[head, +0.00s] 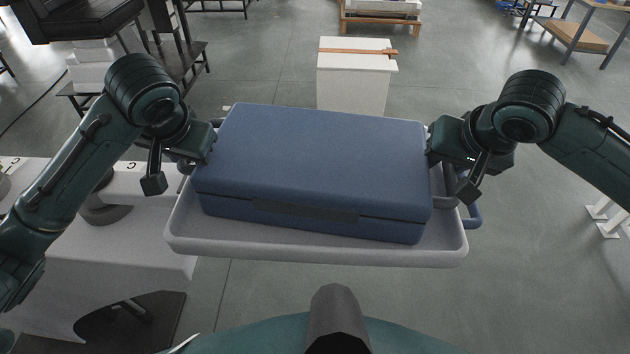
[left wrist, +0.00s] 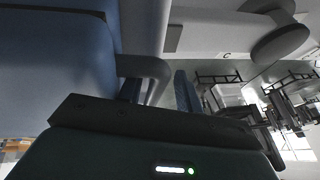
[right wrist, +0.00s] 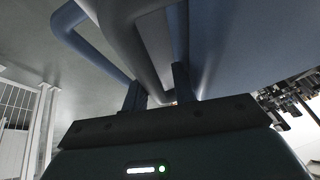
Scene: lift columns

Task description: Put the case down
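A large dark blue case (head: 315,158) lies flat and closed in a shallow light grey tray (head: 330,250). The case's left end is nearer the tray's wall than its right end. My left gripper (head: 203,140) is at the case's left end. In the left wrist view its fingers (left wrist: 158,92) stand close on both sides of a grey handle bar (left wrist: 145,66). My right gripper (head: 440,145) is at the right end, its fingers (right wrist: 158,90) around another grey handle bar (right wrist: 125,30). The finger contact is partly hidden.
A blue loop (head: 474,215) sticks out at the tray's right side. A white plinth (head: 355,80) with a brown strap stands beyond the tray. A white table (head: 110,240) is at the left. Open grey floor lies to the right. What is under the tray is hidden.

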